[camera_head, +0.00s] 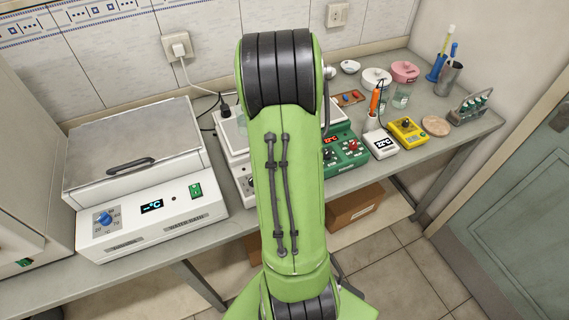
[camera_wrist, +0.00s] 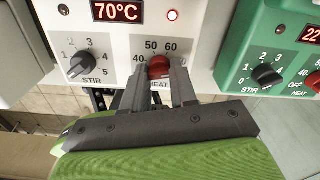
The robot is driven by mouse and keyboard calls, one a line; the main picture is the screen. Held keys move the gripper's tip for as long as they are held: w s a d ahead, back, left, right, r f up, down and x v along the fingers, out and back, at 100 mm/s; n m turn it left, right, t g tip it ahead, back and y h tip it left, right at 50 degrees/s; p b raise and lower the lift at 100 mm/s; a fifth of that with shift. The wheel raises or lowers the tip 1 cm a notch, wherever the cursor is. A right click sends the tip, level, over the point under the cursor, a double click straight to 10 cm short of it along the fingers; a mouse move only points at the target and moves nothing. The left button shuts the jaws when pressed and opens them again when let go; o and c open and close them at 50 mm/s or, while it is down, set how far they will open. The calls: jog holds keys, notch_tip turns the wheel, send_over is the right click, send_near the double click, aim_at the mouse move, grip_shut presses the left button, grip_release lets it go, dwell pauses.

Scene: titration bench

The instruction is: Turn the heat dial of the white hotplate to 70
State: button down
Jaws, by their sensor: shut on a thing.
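The white hotplate (camera_wrist: 112,48) fills the middle of the wrist view. Its red display (camera_wrist: 117,11) reads 70°C and a red lamp beside it is lit. The red heat dial (camera_wrist: 159,67) sits between the two fingers of my gripper (camera_wrist: 162,74), which is shut on it. The marks 40, 50 and 60 show around the dial; the fingers cover part of the scale, and I cannot tell where its pointer stands. In the head view my arm hides most of the white hotplate (camera_head: 233,139), the heat dial and my gripper.
The stir dial (camera_wrist: 81,66) is left of the heat dial. A green hotplate (camera_wrist: 239,75) stands close on the right. In the head view a water bath (camera_head: 135,165) is at left, and a white meter (camera_head: 381,145) and yellow meter (camera_head: 408,132) are at right.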

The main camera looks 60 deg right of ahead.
jog(key=shift+r, duration=0.1)
jog(key=c, duration=0.9)
grip_release()
notch_tip(320, 180, up, 16)
jog(key=p, duration=0.3)
jog(key=shift+p, duration=0.4)
jog(key=shift+f, duration=0.2)
